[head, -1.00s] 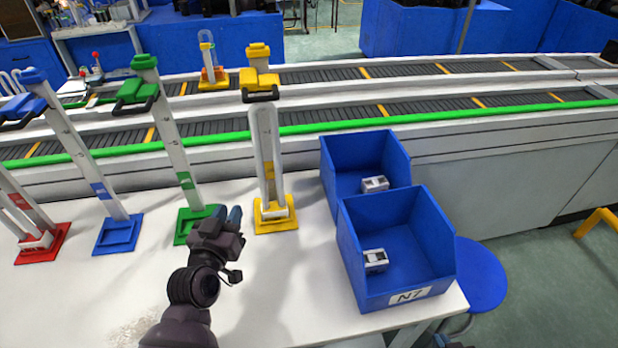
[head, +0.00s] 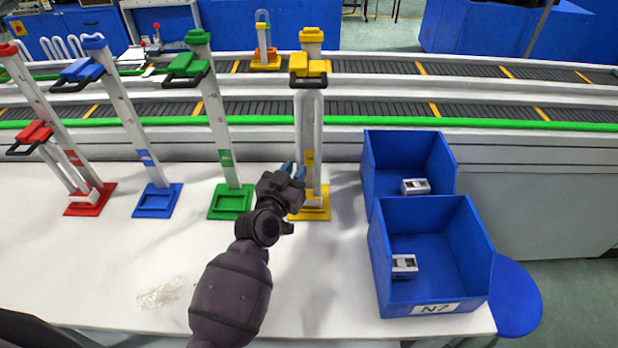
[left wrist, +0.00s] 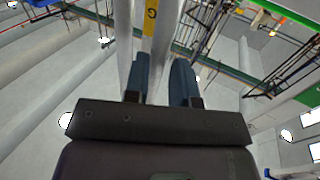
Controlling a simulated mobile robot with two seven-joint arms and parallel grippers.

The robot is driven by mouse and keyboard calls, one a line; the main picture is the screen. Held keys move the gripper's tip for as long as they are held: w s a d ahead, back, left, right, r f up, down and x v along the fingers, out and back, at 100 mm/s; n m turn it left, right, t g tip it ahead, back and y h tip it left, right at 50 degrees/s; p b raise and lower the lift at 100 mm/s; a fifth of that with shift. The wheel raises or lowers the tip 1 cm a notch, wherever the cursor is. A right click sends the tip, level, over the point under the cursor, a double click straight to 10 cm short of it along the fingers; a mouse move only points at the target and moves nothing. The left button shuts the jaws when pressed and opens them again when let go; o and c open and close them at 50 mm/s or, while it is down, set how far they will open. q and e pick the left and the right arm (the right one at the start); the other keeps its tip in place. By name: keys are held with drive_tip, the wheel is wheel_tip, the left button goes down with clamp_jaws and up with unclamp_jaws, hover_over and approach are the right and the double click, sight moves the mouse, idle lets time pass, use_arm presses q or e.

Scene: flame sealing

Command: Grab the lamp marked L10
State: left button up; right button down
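No marking L10 is readable. Tall stands with coloured bases stand in a row on the white table: red (head: 90,200), blue (head: 157,201), green (head: 231,202) and yellow (head: 309,203). The yellow stand has a pale upright post and a yellow head with a dark handle. My left gripper (head: 293,171) is in front of the yellow stand's lower post, fingers pointing towards it. In the left wrist view, the gripper's blue fingers (left wrist: 160,82) are apart with nothing clearly held between them; a pale post with a yellow label (left wrist: 150,18) rises just beyond. My right gripper is not in view.
Two blue bins stand at the right, the front one (head: 435,308) marked N7, each holding a small grey-white block. A yellow-based glass tube (head: 264,40) stands by the conveyor (head: 400,109) behind the table. The table's front middle (head: 330,280) is clear.

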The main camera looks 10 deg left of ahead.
use_arm(q)
drive_tip(key=shift+w+d, duration=0.2)
drive_tip(key=shift+w, duration=0.6)
drive_tip(key=shift+w+d, duration=0.15)
drive_tip(key=shift+w, duration=0.65)
drive_tip(key=shift+w+d, duration=0.2)
drive_tip(key=shift+w, duration=0.6)
clamp_jaws()
